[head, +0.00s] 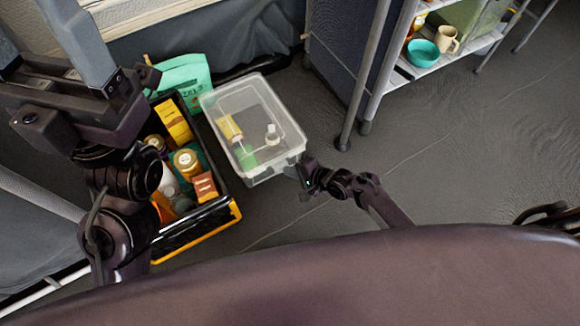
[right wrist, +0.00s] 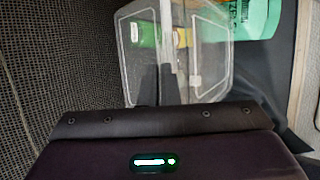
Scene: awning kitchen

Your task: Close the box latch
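A clear plastic box (head: 292,150) with a see-through lid stands on the floor in the head view. It holds a yellow item, a green item and a small white item. In the right wrist view the box (right wrist: 215,60) fills the upper middle. My right gripper (head: 299,177) is at the box's lower right corner in the head view, touching or very near it. Its fingers are small and dark there, and I cannot tell their opening. The latch is not clear in either view. My left arm is at the upper left, away from the box; its fingertips are not clear.
A black and yellow crate (head: 215,212) with several jars and packets stands left of the box. A green bag (head: 183,74) lies behind them. A shelf (head: 425,68) with a teal bowl (head: 422,52) and a mug (head: 446,39) is upper right. The floor at right is clear.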

